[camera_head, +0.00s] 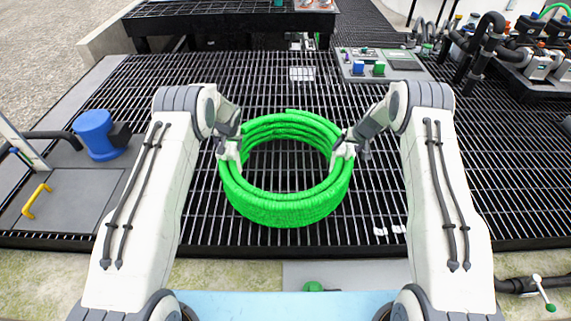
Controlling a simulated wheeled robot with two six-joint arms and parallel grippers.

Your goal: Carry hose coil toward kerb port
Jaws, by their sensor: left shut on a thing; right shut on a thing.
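A bright green hose coil (285,207) is held between my two grippers in the middle of the head view, over a dark metal grating. My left gripper (229,150) is shut on the coil's left side. My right gripper (345,152) is shut on its right side. The coil looks roughly level, and the grating shows through its open centre. I cannot tell which of the fittings in view is the kerb port.
A blue cylinder (97,134) stands on a grey plate at the left, near a yellow handle (36,201). A grey panel with blue and green blocks (378,68) lies behind the coil. Dark pipes and pumps (487,45) stand at the far right. The grating (120,89) around the coil is mostly clear.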

